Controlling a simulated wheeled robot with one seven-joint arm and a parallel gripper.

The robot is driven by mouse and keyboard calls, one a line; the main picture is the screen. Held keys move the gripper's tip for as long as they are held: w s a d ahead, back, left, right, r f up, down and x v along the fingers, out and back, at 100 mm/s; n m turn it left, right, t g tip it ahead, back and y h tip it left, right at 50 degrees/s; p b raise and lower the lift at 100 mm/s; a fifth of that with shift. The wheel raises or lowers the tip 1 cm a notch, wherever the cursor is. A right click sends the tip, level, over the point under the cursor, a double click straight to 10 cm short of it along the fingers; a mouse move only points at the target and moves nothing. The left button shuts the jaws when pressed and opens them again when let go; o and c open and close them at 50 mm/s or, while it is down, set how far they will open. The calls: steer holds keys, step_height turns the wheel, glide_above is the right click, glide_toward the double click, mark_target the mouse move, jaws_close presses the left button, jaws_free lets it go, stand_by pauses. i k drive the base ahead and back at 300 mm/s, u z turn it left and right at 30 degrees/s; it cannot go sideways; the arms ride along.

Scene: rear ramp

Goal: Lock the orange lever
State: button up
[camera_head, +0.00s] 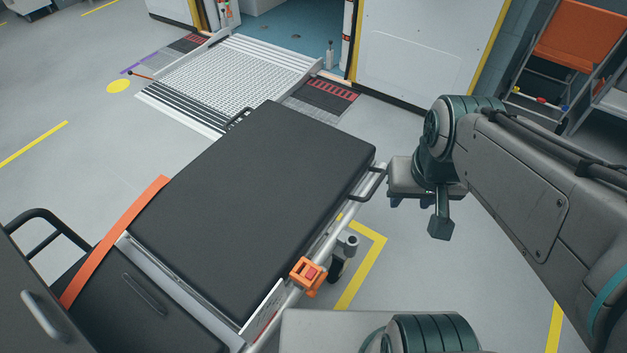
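A thin orange-red lever (143,76) with a dark knob sticks out at the left side of the ramp (236,72), far from my arm. A separate orange clamp-like block (308,276) with a red centre sits on the near right rail of the stretcher. I cannot tell which of the two is the task's orange lever, or whether either is locked. My gripper (410,202) hangs right of the stretcher, above the floor and apart from both orange parts. Small dark blue tips show beneath it, but its opening is largely hidden. I see nothing held.
The dark-padded stretcher (260,200) fills the middle, between my gripper and the ramp, with an orange strap (115,240) at its left. A doorway stands behind the ramp.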

mark_target(312, 294)
steer(key=u, duration=0.9)
steer(key=k, duration=1.3)
steer(key=u, duration=0.25)
steer(key=i, duration=0.9)
steer(key=z, duration=0.4)
